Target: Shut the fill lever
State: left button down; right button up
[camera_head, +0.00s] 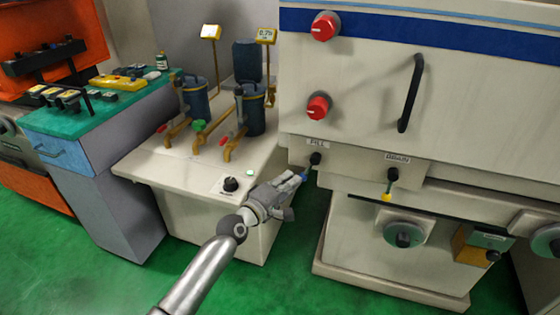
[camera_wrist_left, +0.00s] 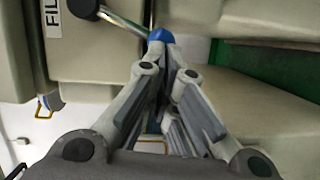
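The fill lever is on the front of the white machine, below the FILL label (camera_head: 318,142). It has a black hub (camera_head: 316,158) and a short metal rod slanting down and left to a blue knob (camera_head: 304,176). In the left wrist view the blue knob (camera_wrist_left: 161,35) is right at the fingertips of my left gripper (camera_wrist_left: 160,50). The fingers are drawn together, and the knob shows at their tips rather than between them; whether they touch it is hard to tell. The left gripper also shows in the head view (camera_head: 299,179). My right gripper is not in view.
The drain lever (camera_head: 392,175) with a yellow knob hangs to the right of the fill lever. A black handle (camera_head: 411,93) and red knobs (camera_head: 325,26) are above. A white bench (camera_head: 190,180) with pumps stands left. Green floor is open in front.

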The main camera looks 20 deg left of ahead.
pick_arm(q)
jog(key=shift+d+f+n+t+b, duration=0.3)
jog(key=shift+d+f+n+b, duration=0.4)
jog(key=shift+d+n+b, duration=0.2)
pick_arm(e)
notch_tip(320, 180, down, 2)
jog(key=shift+f, duration=0.1)
pick_arm(q)
jog(key=shift+d, duration=0.25)
pick_arm(e)
jog(key=shift+f, duration=0.15)
